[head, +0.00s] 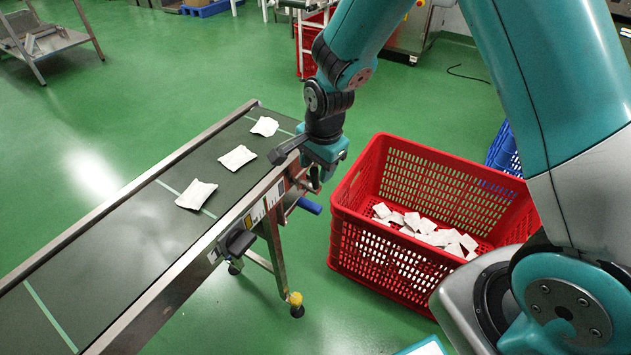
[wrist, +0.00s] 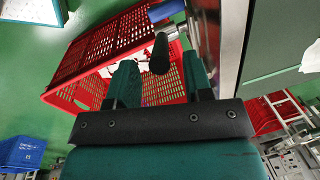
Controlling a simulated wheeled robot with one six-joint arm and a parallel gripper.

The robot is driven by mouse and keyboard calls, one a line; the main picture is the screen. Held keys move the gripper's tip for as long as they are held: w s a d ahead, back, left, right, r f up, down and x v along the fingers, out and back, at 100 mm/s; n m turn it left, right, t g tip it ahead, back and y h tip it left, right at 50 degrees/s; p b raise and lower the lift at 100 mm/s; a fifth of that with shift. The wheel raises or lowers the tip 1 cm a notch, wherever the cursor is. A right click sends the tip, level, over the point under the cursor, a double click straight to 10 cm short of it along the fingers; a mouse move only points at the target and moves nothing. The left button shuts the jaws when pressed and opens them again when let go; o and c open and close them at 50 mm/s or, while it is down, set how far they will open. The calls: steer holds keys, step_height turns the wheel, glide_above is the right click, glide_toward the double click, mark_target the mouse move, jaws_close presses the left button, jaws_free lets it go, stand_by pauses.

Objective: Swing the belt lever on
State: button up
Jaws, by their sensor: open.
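The belt lever shows in the wrist view as a dark handle (wrist: 160,52) on a grey rod, beside the conveyor's side frame. My gripper (wrist: 160,80) is open and empty, and the handle's end appears between its two green fingertips. I cannot tell whether the fingers touch it. In the head view my gripper (head: 322,168) hangs at the conveyor's near side, and the lever is mostly hidden around its tips. The conveyor belt (head: 130,240) carries several white teabag packets (head: 238,157).
A red crate (head: 360,245) with many white packets stands on the floor right of the conveyor, close to my gripper. A blue cylinder (head: 309,205) sticks out just below the gripper. A black control box (head: 238,243) sits on the conveyor's side.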

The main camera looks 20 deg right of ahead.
mark_target(313, 190)
steer(key=shift+w+a+f+b, duration=0.1)
steer(key=shift+w+f+b, duration=0.05)
steer(key=shift+f, duration=0.9)
steer(key=shift+w+a+f+b, duration=0.1)
steer(key=shift+f+b, duration=0.05)
steer(key=shift+f, duration=0.9)
jaws_close()
